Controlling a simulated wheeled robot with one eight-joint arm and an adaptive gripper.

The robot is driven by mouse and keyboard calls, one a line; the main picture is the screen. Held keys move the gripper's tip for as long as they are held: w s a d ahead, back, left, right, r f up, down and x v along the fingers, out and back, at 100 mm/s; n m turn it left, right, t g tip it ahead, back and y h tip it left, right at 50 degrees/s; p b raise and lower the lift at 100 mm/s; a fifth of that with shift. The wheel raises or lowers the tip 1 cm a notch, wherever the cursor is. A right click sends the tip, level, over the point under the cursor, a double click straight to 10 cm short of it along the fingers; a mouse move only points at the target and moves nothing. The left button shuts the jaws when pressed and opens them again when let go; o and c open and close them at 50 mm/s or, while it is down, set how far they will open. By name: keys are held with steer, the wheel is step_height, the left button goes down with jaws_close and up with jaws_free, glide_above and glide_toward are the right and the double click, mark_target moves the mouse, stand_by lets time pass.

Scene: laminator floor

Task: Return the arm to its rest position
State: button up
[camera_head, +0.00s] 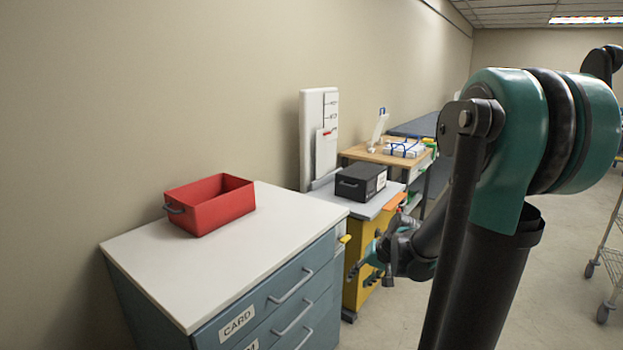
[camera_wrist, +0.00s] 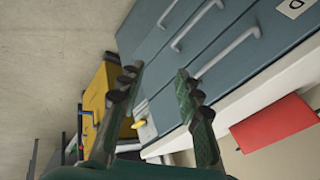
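My gripper (camera_head: 362,271) shows in the head view at the end of my teal and black arm, in front of the yellow cabinet and to the right of the blue drawer cabinet. In the wrist view, the two fingers of my gripper (camera_wrist: 158,75) stand apart with nothing between them. My upper arm rises large on the right of the head view and hides part of the floor and the farther benches.
A blue drawer cabinet (camera_head: 275,302) with a white top bears a red bin (camera_head: 212,208). Behind it, a yellow cabinet (camera_head: 362,246) bears a black box (camera_head: 358,184). A wooden-topped bench (camera_head: 362,154) stands farther back. A wire cart (camera_head: 612,258) stands right; open floor lies between.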

steer(key=s+d+f+n+h, duration=0.1)
steer(key=s+d+h, duration=0.1)
steer(key=s, duration=0.6)
steer(key=s+d+f+n+h, duration=0.1)
steer(key=s+d+f+h, duration=0.1)
steer(key=s, duration=0.5)
steer(key=shift+s+d+f, duration=0.2)
steer(key=shift+s+d, duration=0.05)
steer(key=shift+s, duration=0.15)
